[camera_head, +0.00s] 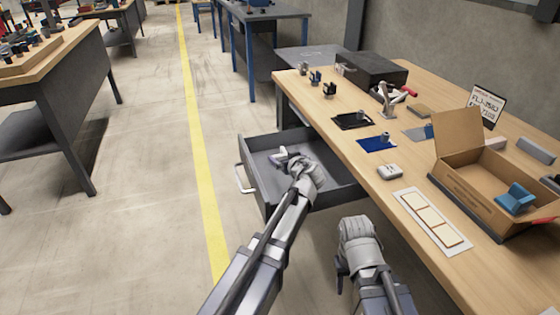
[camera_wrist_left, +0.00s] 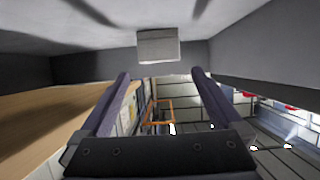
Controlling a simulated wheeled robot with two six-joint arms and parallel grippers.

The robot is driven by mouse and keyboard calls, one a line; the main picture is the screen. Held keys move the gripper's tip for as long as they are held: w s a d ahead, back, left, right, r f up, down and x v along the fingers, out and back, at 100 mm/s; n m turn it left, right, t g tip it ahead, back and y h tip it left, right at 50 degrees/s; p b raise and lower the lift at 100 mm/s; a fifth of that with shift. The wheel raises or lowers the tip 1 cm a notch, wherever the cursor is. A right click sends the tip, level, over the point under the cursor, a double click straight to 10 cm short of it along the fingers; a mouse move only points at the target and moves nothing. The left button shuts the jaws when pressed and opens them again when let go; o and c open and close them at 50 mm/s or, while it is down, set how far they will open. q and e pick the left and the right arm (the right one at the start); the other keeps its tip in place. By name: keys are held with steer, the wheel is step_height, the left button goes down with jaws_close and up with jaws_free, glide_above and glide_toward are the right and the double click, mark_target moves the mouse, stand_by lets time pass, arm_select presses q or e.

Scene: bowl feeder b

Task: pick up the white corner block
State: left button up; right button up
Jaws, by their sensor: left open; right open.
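The white corner block (camera_head: 282,153) lies in the open grey drawer (camera_head: 243,162). My left gripper (camera_head: 294,162) is inside the drawer, close to the block and partly covering it in the head view. In the left wrist view, the block (camera_wrist_left: 158,46) shows a pale grey face just beyond the fingertips, in line with the gap between the fingers. The left gripper (camera_wrist_left: 160,74) is open, with nothing between its fingers. My right gripper (camera_head: 341,272) is open, low beside the table's near edge, and its fingers show only partly.
The drawer walls surround my left gripper, under the wooden tabletop (camera_head: 330,125). On the table are a blue mat (camera_head: 374,145), a small white item (camera_head: 390,171), a white tray with several squares (camera_head: 432,220) and an open cardboard box (camera_head: 470,180) with a blue part (camera_head: 516,198).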

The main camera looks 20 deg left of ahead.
mark_target(278, 157)
arm_select(q)
steer(key=shift+b+x, duration=1.05)
steer(key=shift+x, duration=1.9)
steer(key=c, duration=1.3)
steer(key=shift+o, duration=0.2)
steer(key=shift+r, duration=0.15)
